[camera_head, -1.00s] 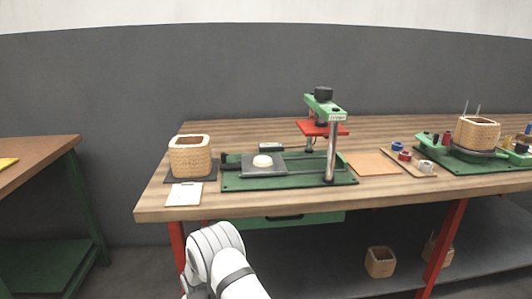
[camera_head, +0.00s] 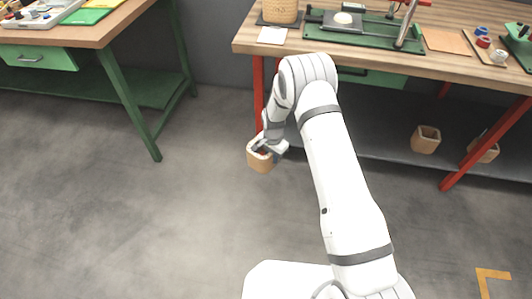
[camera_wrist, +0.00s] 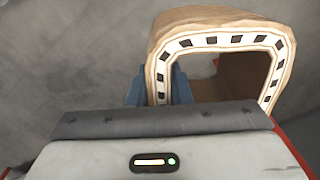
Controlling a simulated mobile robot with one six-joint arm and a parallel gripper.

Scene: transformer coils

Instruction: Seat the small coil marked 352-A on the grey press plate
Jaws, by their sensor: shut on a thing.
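My gripper (camera_head: 266,148) is shut on a small tan coil (camera_head: 260,161) and holds it in the air, in front of and below the workbench. In the wrist view the coil (camera_wrist: 222,30) shows its squarish opening and a pale rim with black marks; one wall is between the blue fingers (camera_wrist: 158,92). No 352-A marking is readable. The grey press plate (camera_head: 331,25) lies on the press's green base (camera_head: 388,35), with a pale round dome (camera_head: 343,18) on it. The press's upper part is cut off in the head view.
A large woven coil (camera_head: 281,10) and a white card (camera_head: 272,36) are on the bench's left end. Other coils (camera_head: 425,140) (camera_head: 484,148) sit on the lower shelf. A red bench leg (camera_head: 258,90) is near my gripper. The floor to the left is clear.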

